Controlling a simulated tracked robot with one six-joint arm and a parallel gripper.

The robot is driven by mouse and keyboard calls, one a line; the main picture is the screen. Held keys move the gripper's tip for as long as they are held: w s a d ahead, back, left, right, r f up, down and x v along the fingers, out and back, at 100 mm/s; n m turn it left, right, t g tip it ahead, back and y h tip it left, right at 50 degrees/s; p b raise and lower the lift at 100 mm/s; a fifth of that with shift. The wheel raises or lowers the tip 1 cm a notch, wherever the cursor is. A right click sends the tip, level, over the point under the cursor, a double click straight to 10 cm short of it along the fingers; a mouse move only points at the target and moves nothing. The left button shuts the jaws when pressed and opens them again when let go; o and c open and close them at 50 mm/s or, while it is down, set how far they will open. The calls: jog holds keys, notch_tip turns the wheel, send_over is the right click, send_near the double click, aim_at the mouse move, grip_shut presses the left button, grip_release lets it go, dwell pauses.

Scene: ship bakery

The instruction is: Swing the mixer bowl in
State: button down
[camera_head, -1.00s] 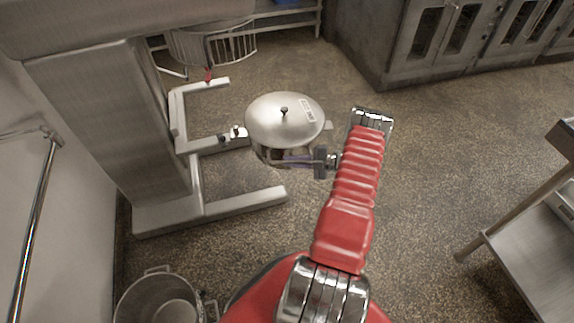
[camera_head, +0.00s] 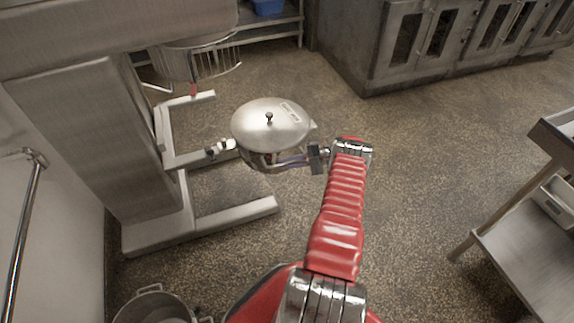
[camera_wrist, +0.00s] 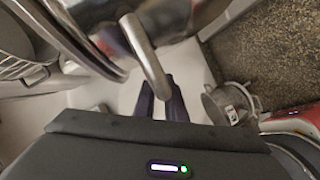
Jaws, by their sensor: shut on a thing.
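The mixer bowl (camera_head: 262,137) is steel, with a domed lid and a black knob, in the middle of the head view. It sits out to the right of the mixer (camera_head: 110,130), beside the end of a steel carrier frame (camera_head: 187,160). My gripper (camera_head: 292,160) reaches the bowl's right side from the red arm, its purple fingers low against the bowl wall. In the wrist view my gripper's fingers (camera_wrist: 163,100) are shut at a curved steel handle (camera_wrist: 150,55) of the bowl. The exact grip point is partly hidden.
A wire guard (camera_head: 215,62) hangs under the mixer head. A steel pot (camera_head: 155,305) stands on the floor at the lower left. Ovens (camera_head: 440,40) line the back, and a steel table (camera_head: 520,245) stands at the right. The floor between is open.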

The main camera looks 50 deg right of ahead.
jog(key=shift+s+d, duration=0.25)
jog(key=c, duration=2.2)
grip_release()
jog(key=o, duration=0.4)
jog(key=shift+w+a, duration=0.1)
jog(key=shift+v, duration=6.05)
